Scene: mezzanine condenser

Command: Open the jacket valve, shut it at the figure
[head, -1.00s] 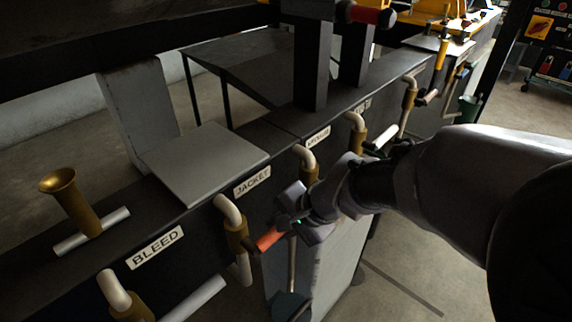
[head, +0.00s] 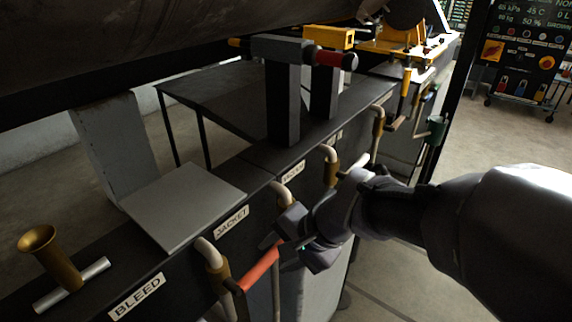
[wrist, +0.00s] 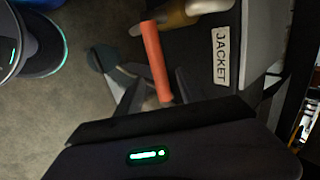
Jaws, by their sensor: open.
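The jacket valve has a red lever (head: 261,267) on a brass-coloured body (head: 215,270), below the JACKET label (head: 231,221). My gripper (head: 284,250) is open at the lever's far end. In the wrist view the red lever (wrist: 155,60) runs down into the space between the fingers (wrist: 152,100). I cannot tell whether either finger touches it. The display panel (head: 525,45) at the upper right shows small figures, among them 45 C and 50 %; the others are hard to read.
The BLEED label (head: 136,296) and a brass funnel (head: 40,240) are at the left. More pipes and valves (head: 331,165) line the bench beyond my gripper. A grey plate (head: 185,203) lies on top.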

